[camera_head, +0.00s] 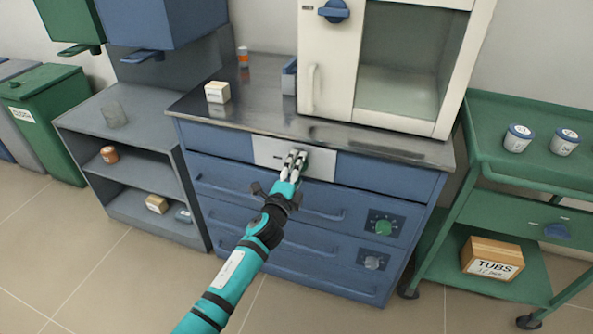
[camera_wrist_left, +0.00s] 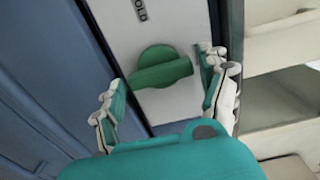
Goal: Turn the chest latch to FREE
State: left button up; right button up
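The chest latch is a green turn knob (camera_wrist_left: 163,70) on a pale plate in the left wrist view. Its bar lies nearly across the picture, tilted slightly. Dark lettering reading "OLD", partly cut off, is on the plate above it. In the head view the plate (camera_head: 266,152) is on the top front of the blue chest, and my left gripper hides the knob. My left gripper (camera_head: 295,155) is in front of the plate. In the left wrist view its fingers (camera_wrist_left: 164,92) are apart on either side of the knob, with no clear contact visible. My right gripper is not in view.
A cream furnace (camera_head: 328,98) stands on the chest's metal top (camera_head: 262,119), beside a small white box (camera_head: 217,92). A green cart (camera_head: 473,172) is at right, a grey shelf (camera_head: 88,122) at left.

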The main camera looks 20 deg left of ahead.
pick_arm(q)
jog(key=shift+o, duration=0.7)
jog(key=s, duration=1.2)
jog(key=shift+a, duration=0.2)
